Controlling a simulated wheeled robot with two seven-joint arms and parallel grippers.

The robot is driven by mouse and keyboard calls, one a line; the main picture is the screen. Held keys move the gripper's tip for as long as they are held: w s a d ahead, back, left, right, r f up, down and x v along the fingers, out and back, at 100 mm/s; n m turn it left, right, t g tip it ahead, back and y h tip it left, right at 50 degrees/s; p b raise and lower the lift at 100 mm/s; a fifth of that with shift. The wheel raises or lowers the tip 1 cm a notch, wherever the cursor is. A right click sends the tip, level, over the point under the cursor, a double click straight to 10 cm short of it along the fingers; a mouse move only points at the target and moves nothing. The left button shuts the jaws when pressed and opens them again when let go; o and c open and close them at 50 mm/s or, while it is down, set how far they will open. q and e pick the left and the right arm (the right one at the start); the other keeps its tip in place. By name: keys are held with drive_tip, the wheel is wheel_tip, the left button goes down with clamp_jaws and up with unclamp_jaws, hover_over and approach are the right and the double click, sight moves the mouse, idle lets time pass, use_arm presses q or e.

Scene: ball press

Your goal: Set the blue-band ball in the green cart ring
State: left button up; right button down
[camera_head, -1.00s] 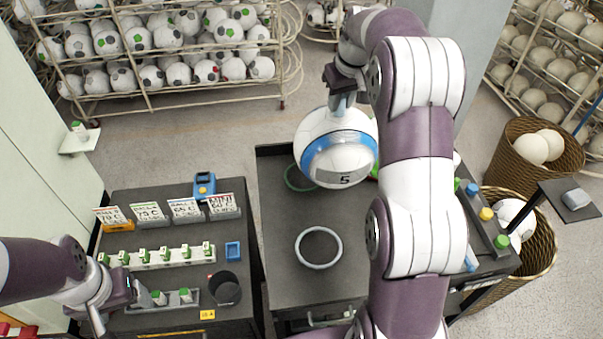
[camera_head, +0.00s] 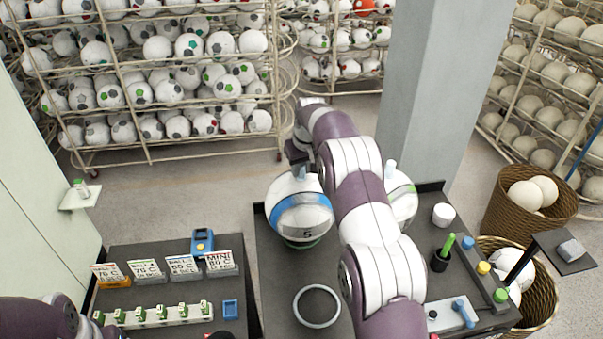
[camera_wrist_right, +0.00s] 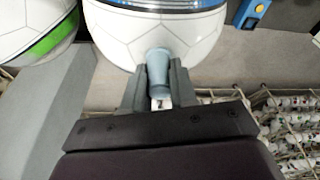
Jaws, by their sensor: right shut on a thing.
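The blue-band ball (camera_head: 300,208), white with a dark 5, is on the dark cart at its far left. A sliver of the green cart ring (camera_head: 302,244) shows under its near side; the ball hides the rest, so I cannot tell if it is fully seated. My right gripper (camera_wrist_right: 157,82) is shut on the ball's grey-blue knob (camera_wrist_right: 158,66), with a finger on either side. In the head view the arm reaches over from the right. My left gripper is out of view; only part of its arm shows at lower left.
An empty grey ring (camera_head: 317,306) lies nearer on the cart. A green-band ball (camera_head: 402,198) stands to the right, partly behind my right arm. A white cylinder (camera_head: 443,214) and a dark cup with a green stick (camera_head: 440,258) stand further right. A grey pillar (camera_head: 430,90) rises behind.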

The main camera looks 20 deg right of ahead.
sight(301, 178)
wheel_tip(301, 178, down, 2)
drive_tip(key=shift+p, duration=0.9)
drive_tip(key=shift+f+b, duration=0.35)
drive_tip(key=shift+f, duration=0.15)
drive_tip(key=c, duration=0.9)
unclamp_jaws()
drive_tip(key=shift+s, duration=0.1)
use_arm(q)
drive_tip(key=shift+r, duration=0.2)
